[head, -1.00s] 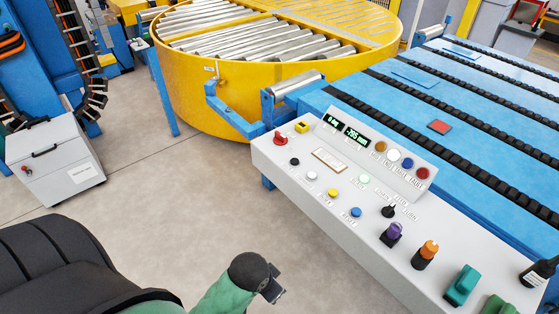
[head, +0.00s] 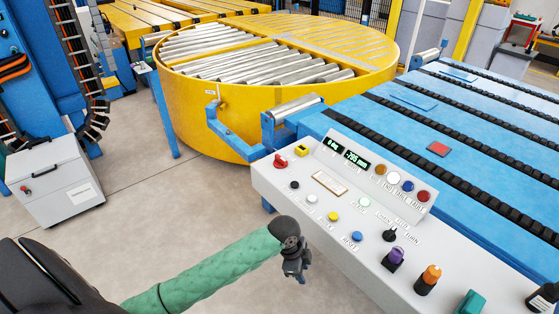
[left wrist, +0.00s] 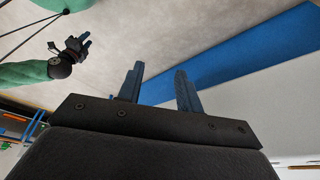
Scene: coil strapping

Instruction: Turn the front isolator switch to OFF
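A red rotary switch (head: 281,160) stands at the far left corner of the sloping grey control panel (head: 300,213), beside a small yellow block. Another red knob (head: 27,190) is on the front of a low grey cabinet at the left. I cannot tell which is called the front isolator. My left gripper (head: 301,274) hangs in front of the panel's near edge, below and apart from the red switch. The left wrist view shows its two fingers (left wrist: 160,88) spread with nothing between them. A second gripper, likely my right (left wrist: 80,44), shows small there; its opening is unclear.
The panel also carries several buttons, a black selector (head: 390,235) and purple (head: 393,257) and orange (head: 428,279) knobs. Behind it are a blue conveyor bed (head: 380,110) and a yellow roller turntable (head: 200,110). Bare floor lies between cabinet and panel.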

